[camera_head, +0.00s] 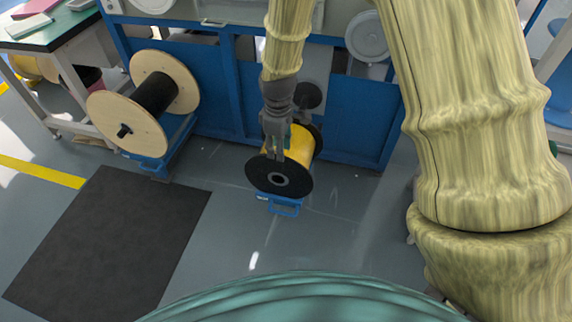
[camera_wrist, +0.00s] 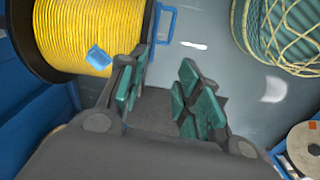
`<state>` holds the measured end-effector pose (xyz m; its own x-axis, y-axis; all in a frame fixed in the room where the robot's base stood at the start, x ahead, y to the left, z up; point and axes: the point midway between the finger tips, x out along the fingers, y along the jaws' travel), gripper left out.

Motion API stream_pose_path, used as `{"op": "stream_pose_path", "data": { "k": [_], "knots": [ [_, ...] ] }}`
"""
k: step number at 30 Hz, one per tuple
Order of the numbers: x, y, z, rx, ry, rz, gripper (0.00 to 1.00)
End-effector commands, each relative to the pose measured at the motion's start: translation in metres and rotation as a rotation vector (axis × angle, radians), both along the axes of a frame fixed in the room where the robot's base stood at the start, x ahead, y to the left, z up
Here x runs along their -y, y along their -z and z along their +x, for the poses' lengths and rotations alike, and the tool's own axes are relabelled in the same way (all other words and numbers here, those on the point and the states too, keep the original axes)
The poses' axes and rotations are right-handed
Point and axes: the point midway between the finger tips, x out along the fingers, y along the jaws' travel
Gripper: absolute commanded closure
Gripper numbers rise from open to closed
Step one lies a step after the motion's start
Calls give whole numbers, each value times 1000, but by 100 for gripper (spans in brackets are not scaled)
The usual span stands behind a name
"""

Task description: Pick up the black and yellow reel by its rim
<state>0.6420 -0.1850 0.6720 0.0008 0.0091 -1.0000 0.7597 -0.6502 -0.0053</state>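The black and yellow reel has yellow cable wound between black flanges. In the head view its near black flange (camera_head: 264,177) faces me, with the yellow winding (camera_head: 301,146) behind it, on a low blue stand (camera_head: 282,207). My gripper (camera_head: 278,152) points down at the top of this flange and hides part of it.
A wooden reel (camera_head: 169,71) with black cable stands at left on a blue stand. A dark mat (camera_head: 108,240) lies on the floor. Blue machine panels (camera_head: 355,125) stand close behind the reel. The grey floor in front is clear.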

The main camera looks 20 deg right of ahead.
Motion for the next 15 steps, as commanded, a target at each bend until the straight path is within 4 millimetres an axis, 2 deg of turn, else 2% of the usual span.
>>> {"op": "stream_pose_path", "data": {
  "k": [1,3,7,11,15],
  "knots": [
    [-2,-7,10,6,-29,-2,66],
    [-3,-20,17,4,-64,-5,66],
    [-5,-36,24,2,-104,-9,66],
    [-5,-35,26,-2,-115,-10,66],
    [-5,-21,25,-3,-115,-10,66]
  ]
}}
